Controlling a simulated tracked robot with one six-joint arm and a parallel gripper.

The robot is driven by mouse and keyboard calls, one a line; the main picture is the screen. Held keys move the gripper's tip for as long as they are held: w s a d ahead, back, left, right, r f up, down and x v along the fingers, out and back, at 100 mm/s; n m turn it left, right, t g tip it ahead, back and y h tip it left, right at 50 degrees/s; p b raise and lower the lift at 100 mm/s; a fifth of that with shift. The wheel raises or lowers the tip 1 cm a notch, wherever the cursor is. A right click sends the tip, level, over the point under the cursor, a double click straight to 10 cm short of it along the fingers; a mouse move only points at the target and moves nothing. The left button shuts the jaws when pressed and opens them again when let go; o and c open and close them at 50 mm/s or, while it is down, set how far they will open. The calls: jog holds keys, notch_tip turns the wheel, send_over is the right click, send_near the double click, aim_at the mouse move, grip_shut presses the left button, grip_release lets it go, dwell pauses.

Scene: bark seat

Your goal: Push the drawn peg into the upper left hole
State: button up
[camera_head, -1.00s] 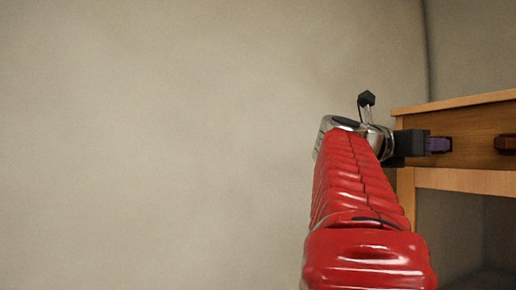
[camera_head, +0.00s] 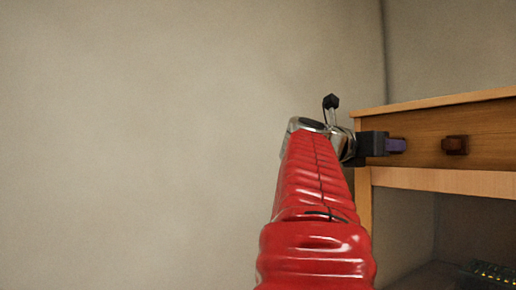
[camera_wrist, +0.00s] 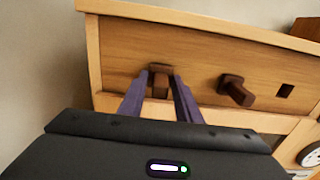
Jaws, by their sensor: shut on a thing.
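A wooden panel (camera_wrist: 205,53) faces me, with a brown peg (camera_wrist: 160,68) at its left. My gripper (camera_wrist: 161,79) is shut on this peg, with one purple finger on each side of it. In the head view my gripper (camera_head: 397,146) is at the panel's left part, and the held peg is hidden there. How deep the held peg sits cannot be told. A second brown peg (camera_wrist: 237,90) sticks out of the panel to the right; it also shows in the head view (camera_head: 455,145). A dark square hole (camera_wrist: 285,90) is farther right.
The panel belongs to a wooden cabinet with a light top edge (camera_head: 440,102) and an open space below. A round white dial (camera_wrist: 311,155) is at the lower right. A dark object with small lights (camera_head: 488,272) lies low at the right. A plain wall fills the left.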

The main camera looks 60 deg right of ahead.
jog(key=shift+s+d, duration=0.2)
jog(key=shift+d, duration=0.25)
dwell(0.4)
jog(key=o, duration=1.2)
jog(key=shift+o, duration=0.2)
jog(key=v, duration=1.3)
jog(key=shift+w+a, duration=0.2)
jog(key=shift+a, duration=0.15)
jog(key=shift+w+f, duration=0.1)
jog(key=shift+f, duration=0.05)
